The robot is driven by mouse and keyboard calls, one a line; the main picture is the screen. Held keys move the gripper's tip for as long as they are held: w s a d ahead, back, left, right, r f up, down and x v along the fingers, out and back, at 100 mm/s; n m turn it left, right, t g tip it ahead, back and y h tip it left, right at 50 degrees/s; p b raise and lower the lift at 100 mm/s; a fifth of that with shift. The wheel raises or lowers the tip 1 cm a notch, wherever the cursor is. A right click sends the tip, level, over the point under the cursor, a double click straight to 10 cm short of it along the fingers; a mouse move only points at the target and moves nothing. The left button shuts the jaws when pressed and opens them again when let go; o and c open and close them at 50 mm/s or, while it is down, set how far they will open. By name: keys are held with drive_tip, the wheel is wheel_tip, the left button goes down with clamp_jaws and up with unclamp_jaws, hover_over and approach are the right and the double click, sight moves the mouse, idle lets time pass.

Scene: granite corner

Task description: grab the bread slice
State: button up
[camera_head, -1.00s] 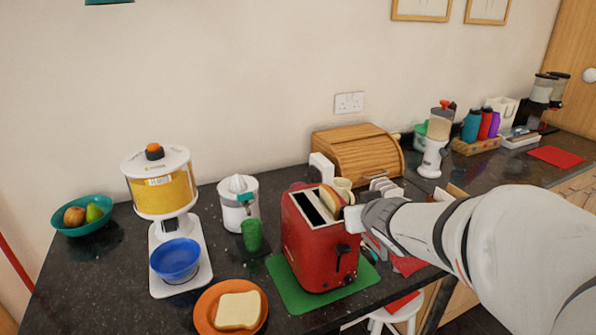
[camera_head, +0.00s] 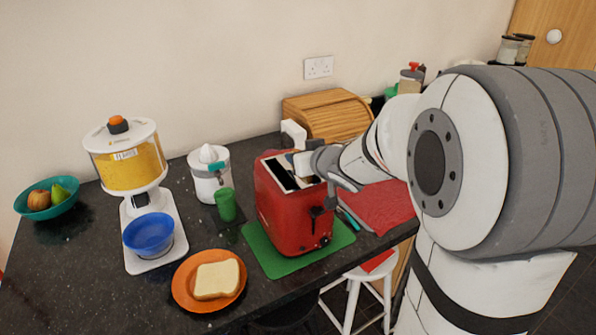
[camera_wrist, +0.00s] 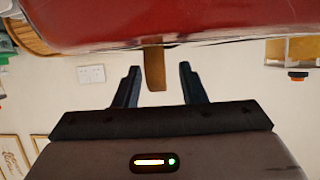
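The red toaster (camera_head: 288,210) stands on a green mat (camera_head: 262,252) on the dark counter. My gripper (camera_head: 299,150) is over the toaster's top, coming from the right. In the wrist view, the brown edge of a bread slice (camera_wrist: 155,68) sticks out of the toaster. My gripper's dark fingers (camera_wrist: 159,68) are open, one on each side of it, with gaps visible. In the head view, my gripper hides most or all of this slice. Another bread slice (camera_head: 217,279) lies flat on an orange plate (camera_head: 181,290), left of the toaster.
A juicer (camera_head: 208,175) with a green cup (camera_head: 226,204), a dispenser with a blue bowl (camera_head: 149,234), and a fruit bowl (camera_head: 66,202) stand to the left. A wooden bread box (camera_head: 325,112) is behind. A white stool (camera_head: 369,272) stands below the counter's front edge.

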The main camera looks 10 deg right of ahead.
clamp_jaws()
idle(0.4)
